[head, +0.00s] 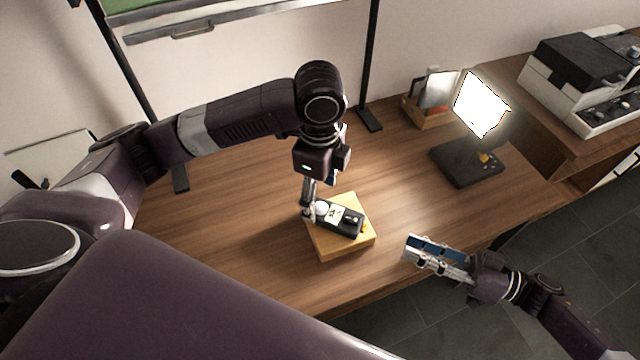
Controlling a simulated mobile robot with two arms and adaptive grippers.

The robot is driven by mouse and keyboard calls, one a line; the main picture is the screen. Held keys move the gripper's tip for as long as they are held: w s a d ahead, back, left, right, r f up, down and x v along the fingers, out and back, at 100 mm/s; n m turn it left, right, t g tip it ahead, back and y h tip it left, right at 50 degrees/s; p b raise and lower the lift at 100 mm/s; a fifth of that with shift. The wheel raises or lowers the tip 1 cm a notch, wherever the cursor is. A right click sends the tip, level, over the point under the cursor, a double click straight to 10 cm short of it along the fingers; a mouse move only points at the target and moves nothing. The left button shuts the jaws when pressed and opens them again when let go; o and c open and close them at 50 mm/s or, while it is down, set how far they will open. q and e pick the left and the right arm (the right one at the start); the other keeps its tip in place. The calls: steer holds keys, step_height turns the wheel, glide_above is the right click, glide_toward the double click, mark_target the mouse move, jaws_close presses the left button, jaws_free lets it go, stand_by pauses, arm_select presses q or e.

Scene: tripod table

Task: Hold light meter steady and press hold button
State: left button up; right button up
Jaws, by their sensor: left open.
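The light meter (349,224) is a small dark device with a pale round dome at its left end and a light display face. It lies on a yellowish wooden block (330,246) on the table. My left gripper (309,214) points down at the meter's left end, beside the dome. It is open, and I cannot tell whether a finger touches the meter. My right gripper (408,249) is at the table's front edge, right of the block and apart from it. Its blue pads show, but its opening is unclear. The hold button is too small to make out.
A lit lamp panel (481,104) stands on a dark base (466,163) at the back right. A small wooden holder (428,112) with cards is behind it. A printer-like machine (580,80) sits far right. The wooden table (230,235) is clear left of the block.

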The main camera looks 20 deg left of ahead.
mark_target(320, 204)
arm_select(q)
steer(key=shift+f, duration=2.2)
steer(key=c, duration=1.3)
steer(key=shift+c, duration=0.2)
arm_select(e)
jaws_close()
